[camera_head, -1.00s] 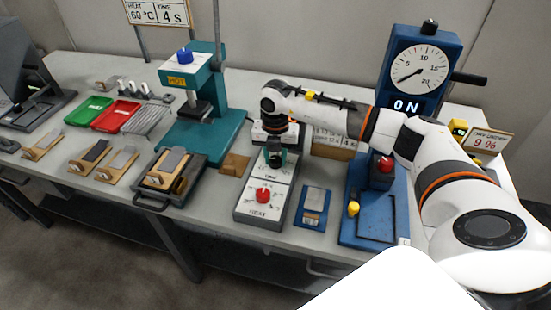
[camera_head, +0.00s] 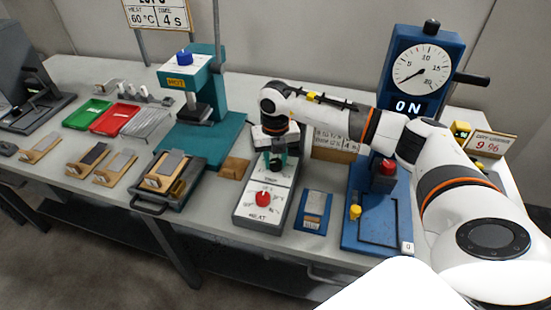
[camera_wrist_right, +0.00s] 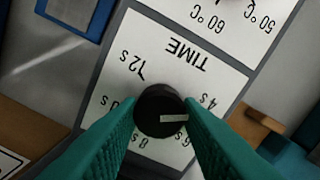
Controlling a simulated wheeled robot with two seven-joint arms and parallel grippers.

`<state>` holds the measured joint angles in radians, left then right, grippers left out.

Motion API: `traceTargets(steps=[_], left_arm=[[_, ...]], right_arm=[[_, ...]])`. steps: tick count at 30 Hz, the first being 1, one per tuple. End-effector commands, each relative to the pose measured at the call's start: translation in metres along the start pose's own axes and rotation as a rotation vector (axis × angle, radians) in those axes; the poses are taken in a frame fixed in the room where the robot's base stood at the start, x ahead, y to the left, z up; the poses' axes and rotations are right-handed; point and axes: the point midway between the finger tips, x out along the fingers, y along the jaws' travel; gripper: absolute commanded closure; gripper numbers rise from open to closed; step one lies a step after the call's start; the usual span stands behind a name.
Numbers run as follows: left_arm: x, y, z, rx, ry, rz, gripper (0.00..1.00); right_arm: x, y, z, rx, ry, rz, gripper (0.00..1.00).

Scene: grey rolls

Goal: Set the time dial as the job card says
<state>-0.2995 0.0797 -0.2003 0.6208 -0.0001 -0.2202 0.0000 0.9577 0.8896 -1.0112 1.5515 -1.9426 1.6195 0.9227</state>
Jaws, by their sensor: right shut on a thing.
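My right gripper (camera_head: 276,162) points down at the box and is shut on the knob, one green finger on each side in the wrist view. The knob's white mark points right in the wrist view, between the 4 s and 6 s labels; the fingers partly cover the scale. The job card (camera_head: 157,14) at the back reads HEAT 60 °C, TIME 4 s. My left gripper is not in view.
The red heat knob (camera_head: 263,199) is on the same box, nearer the front edge. A teal press (camera_head: 213,140) stands to the left and a blue gauge stand (camera_head: 400,100) to the right.

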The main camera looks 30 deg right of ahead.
Motion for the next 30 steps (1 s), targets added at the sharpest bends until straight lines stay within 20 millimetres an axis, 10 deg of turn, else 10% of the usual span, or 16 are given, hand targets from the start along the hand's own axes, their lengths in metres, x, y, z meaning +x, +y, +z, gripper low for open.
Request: traceTargets(steps=[4,5,9,20,30], left_arm=[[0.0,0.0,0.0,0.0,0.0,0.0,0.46],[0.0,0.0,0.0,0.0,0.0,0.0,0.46],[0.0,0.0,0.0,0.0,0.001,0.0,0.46],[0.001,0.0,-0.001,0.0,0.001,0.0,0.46],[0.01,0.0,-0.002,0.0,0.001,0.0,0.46]], right_arm=[[-0.001,0.0,-0.001,0.0,0.004,-0.001,0.91],[-0.002,0.0,-0.001,0.0,0.004,-0.001,0.65],[-0.001,0.0,-0.001,0.0,0.003,-0.001,0.46],[-0.007,0.0,-0.001,0.0,0.003,-0.002,0.46],[-0.073,0.0,-0.001,0.001,0.006,-0.003,0.46]])
